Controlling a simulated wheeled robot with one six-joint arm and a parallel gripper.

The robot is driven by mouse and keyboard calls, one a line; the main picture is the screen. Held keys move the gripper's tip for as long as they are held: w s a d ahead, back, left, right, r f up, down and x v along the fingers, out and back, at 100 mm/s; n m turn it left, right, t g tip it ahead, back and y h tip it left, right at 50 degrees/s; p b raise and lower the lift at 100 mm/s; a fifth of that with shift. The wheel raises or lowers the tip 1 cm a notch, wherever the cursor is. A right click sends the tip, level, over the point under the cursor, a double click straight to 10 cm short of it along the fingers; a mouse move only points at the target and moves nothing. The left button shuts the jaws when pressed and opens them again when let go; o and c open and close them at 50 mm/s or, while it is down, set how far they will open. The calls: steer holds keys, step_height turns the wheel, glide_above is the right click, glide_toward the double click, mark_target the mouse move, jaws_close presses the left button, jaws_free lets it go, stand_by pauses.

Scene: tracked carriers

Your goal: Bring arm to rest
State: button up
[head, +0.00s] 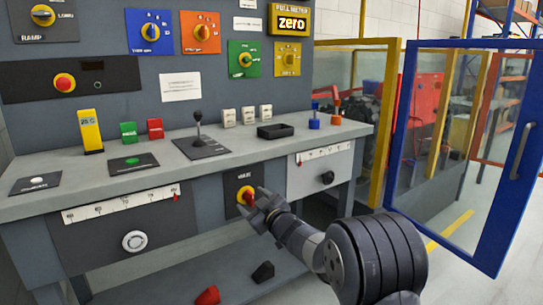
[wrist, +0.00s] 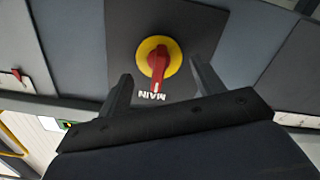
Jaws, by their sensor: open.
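My gripper (head: 257,205) is at the front of the workbench (head: 215,160), just before the panel with the red rotary switch on a yellow ring (head: 246,194). In the wrist view the switch (wrist: 158,62) is marked MAIN, and its red handle stands about upright in the picture. The two fingers of my gripper (wrist: 160,85) are apart, one on each side below the switch, with nothing between them. I cannot tell whether a finger touches the panel. My arm reaches in from the lower right of the head view.
A blue-framed glass door (head: 398,140) stands open at the right, near my arm. A red block (head: 208,295) and a black block (head: 263,272) lie below the bench. A joystick (head: 198,130) stands on top.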

steer(key=m+p, duration=0.2)
steer(key=m, duration=0.3)
steer(key=shift+d, duration=0.1)
stand_by(0.5)
